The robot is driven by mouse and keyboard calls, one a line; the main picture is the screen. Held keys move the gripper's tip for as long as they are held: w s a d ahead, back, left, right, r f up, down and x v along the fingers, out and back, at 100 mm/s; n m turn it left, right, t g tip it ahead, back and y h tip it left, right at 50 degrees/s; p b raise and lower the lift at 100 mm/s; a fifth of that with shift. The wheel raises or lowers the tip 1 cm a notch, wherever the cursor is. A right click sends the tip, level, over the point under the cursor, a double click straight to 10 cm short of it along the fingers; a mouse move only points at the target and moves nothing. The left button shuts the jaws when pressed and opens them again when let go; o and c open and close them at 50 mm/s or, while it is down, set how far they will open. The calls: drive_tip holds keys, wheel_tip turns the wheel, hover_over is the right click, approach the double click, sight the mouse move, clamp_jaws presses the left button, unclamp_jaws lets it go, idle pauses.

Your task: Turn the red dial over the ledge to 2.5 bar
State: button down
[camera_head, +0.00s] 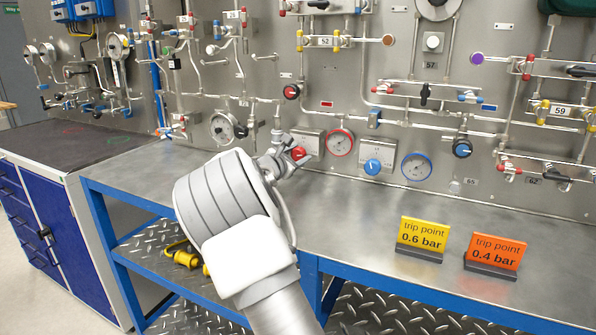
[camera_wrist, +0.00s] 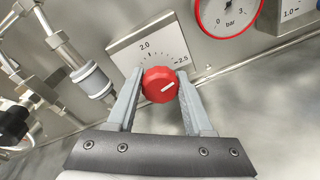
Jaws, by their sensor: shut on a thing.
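The red dial (camera_head: 298,153) is a round knob on a pale scale plate (camera_head: 312,139), low on the panel just above the ledge (camera_head: 350,195). In the wrist view my gripper (camera_wrist: 160,76) has one finger on each side of the red dial (camera_wrist: 160,85), shut on it. The plate shows 2.0 at upper left and 2.5 at right. The exact setting is hard to tell. The red-rimmed gauge (camera_head: 340,142) is beside it; its needle is unclear.
A blue knob (camera_head: 373,166) and a blue-rimmed gauge (camera_head: 417,166) are to the right. A yellow sign (camera_head: 422,233) and an orange sign (camera_head: 496,250) stand on the ledge. Pipes and a metal fitting (camera_wrist: 93,80) are left of the dial.

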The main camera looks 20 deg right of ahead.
drive_tip(key=shift+f+m+b, duration=0.25)
drive_tip(key=shift+m+b, duration=0.85)
drive_tip(key=shift+b, duration=0.75)
drive_tip(key=shift+r, duration=0.1)
drive_tip(key=shift+c, duration=1.6)
unclamp_jaws()
drive_tip(key=shift+r, duration=0.1)
drive_tip(key=p+v, duration=0.1)
drive_tip(key=v, duration=1.5)
drive_tip(key=shift+s, duration=0.4)
drive_tip(key=shift+s+a, duration=0.3)
drive_tip(key=shift+a, duration=0.05)
